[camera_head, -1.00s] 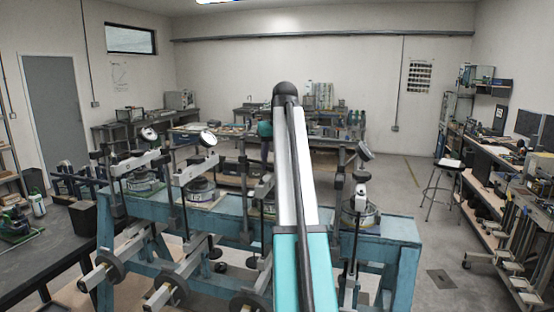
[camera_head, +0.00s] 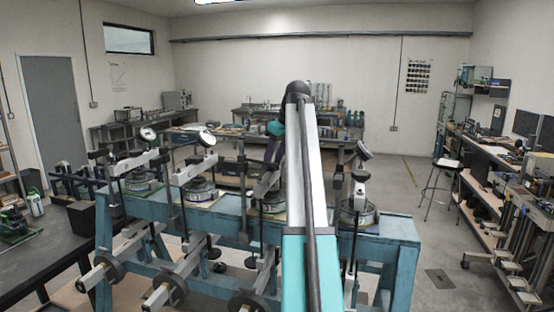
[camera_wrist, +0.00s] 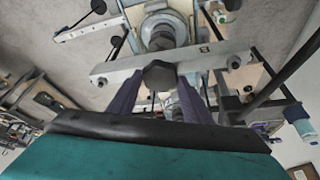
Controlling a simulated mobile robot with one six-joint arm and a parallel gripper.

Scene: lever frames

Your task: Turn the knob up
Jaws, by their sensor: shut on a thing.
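The knob (camera_wrist: 160,76) is a dark, faceted piece on a pale grey lever bar (camera_wrist: 110,72) in the wrist view. My gripper (camera_wrist: 160,88) has dark purple fingers on both sides of the knob and is shut on it. The bar slants slightly up to the right and carries a small "8" mark. In the head view my gripper (camera_head: 272,150) is small and dark, just left of my arm. My arm and gripper hide most of the knob and lever there.
A blue bench frame (camera_head: 400,228) carries several similar lever stations with round dial gauges (camera_head: 206,138) and hanging weights. A dark table (camera_head: 40,245) stands at the left. A stool (camera_head: 442,185) and open floor lie to the right.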

